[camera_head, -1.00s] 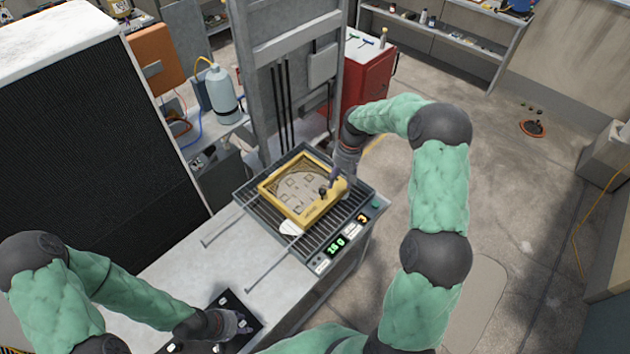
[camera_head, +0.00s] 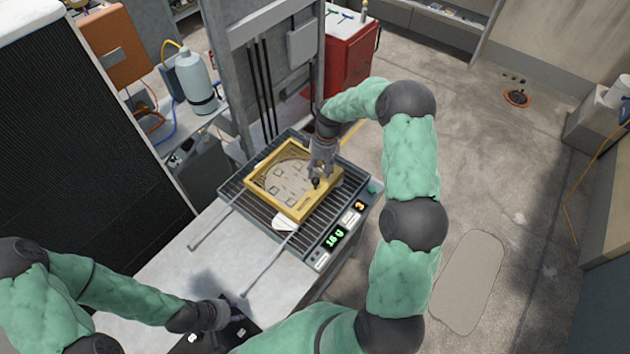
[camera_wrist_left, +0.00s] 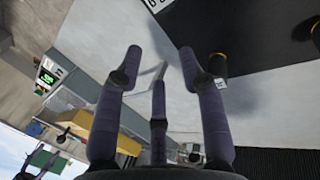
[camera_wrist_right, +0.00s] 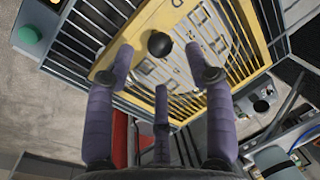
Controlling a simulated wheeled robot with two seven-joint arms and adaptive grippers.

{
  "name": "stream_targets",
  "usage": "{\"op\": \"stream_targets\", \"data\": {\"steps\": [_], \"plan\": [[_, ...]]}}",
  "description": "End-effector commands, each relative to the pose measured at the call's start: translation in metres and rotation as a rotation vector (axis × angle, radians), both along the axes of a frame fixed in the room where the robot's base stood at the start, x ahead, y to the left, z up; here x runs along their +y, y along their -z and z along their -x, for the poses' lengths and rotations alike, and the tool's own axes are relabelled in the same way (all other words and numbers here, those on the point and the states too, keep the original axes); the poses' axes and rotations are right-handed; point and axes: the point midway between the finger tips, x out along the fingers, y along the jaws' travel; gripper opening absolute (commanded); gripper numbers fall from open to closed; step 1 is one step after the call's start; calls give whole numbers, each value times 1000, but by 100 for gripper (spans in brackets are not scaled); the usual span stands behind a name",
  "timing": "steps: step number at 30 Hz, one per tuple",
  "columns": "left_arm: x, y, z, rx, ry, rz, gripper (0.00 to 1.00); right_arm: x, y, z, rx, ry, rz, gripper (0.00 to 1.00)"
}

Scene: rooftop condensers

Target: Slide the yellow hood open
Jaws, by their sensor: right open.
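The yellow hood (camera_head: 298,212) is a square yellow frame with a clear, marked top, on a grey slatted scale bed. A black round knob (camera_head: 315,183) stands on its right side. My right gripper (camera_head: 318,172) is above that knob, pointing down. In the right wrist view the knob (camera_wrist_right: 159,44) is just beyond and between the open fingers (camera_wrist_right: 155,62), apart from them. My left gripper (camera_head: 228,318) is low over the bench front. In the left wrist view its fingers (camera_wrist_left: 160,65) are spread and empty, near a black panel.
The slatted bed (camera_head: 232,188) has a front display and a green button (camera_head: 374,187). Two thin rails (camera_head: 270,262) extend from it over the white bench (camera_head: 190,265). A grey post frame (camera_head: 232,75) stands behind. A dark condenser (camera_head: 80,150) is at left.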

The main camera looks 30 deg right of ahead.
Motion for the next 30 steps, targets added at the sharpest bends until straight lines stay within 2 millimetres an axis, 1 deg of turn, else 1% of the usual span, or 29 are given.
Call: {"op": "stream_targets", "data": {"steps": [1, 6, 12, 17, 24, 26, 27, 30], "plan": [[0, -1, 0, 0, 0, 0, 40, 3, 11, 2, 4, -1, -2, 54], [0, -2, 0, -1, 0, 0, 40, 7, 38, 2, 2, 0, -2, 54], [0, -2, 0, -1, 0, 0, 40, 11, 58, 2, 1, 0, 0, 54], [0, -2, 0, -1, 0, 0, 40, 12, 64, 2, -1, 1, 0, 54], [0, -2, 0, -1, 0, 0, 40, 12, 64, 2, -1, 1, 0, 54], [0, -2, 0, -1, 0, 0, 40, 12, 64, 2, -1, 0, 0, 37], [0, -2, 0, -1, 0, 0, 40, 12, 64, 2, -1, 0, 0, 26], [0, -2, 0, -1, 0, 0, 40, 12, 64, 2, 0, 0, 0, 0]]}}
